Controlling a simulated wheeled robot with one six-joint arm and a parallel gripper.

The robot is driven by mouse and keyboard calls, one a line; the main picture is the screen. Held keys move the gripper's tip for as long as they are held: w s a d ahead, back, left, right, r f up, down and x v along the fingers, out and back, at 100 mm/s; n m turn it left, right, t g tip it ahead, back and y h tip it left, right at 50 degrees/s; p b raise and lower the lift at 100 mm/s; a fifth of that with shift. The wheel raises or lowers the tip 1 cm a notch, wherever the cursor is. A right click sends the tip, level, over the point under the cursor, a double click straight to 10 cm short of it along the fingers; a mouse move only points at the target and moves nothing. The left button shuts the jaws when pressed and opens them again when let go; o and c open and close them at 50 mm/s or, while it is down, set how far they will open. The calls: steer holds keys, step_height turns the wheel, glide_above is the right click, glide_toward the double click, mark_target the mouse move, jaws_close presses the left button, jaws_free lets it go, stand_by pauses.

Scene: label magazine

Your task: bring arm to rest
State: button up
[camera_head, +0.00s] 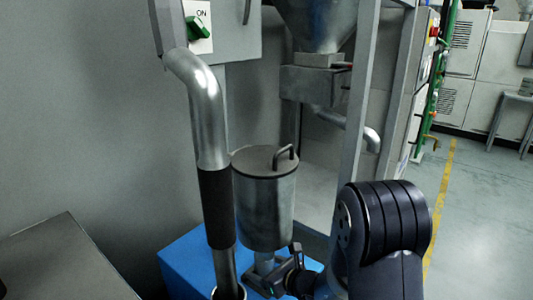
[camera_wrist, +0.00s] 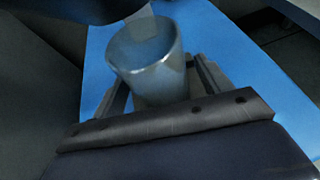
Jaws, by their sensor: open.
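My arm (camera_head: 385,235) reaches in from the lower right of the head view. My gripper (camera_head: 270,275) is low in the middle, just under a grey metal canister (camera_head: 265,205) with a lid handle. In the wrist view my gripper (camera_wrist: 155,85) is open, with one finger on each side of a short grey metal cylinder (camera_wrist: 150,75). I cannot tell whether the fingers touch it. Part of the fingers is hidden behind the cylinder in that view.
A bent metal pipe (camera_head: 208,120) with a black sleeve stands left of the canister. A blue base (camera_head: 185,265) lies below. A switch box (camera_head: 225,35) with a green knob marked ON is above. Open floor (camera_head: 480,210) lies to the right.

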steer(key=shift+w+a, duration=0.1)
stand_by(0.5)
steer(key=shift+r+p, duration=0.3)
steer(key=shift+p, duration=0.1)
steer(key=shift+s+d+f, duration=0.2)
steer(key=shift+s+d, duration=0.05)
steer(key=shift+s+d, duration=0.2)
steer(key=s+d+p, duration=0.3)
steer(key=s+d, duration=0.8)
steer(key=s, duration=0.1)
steer(key=shift+f, duration=0.1)
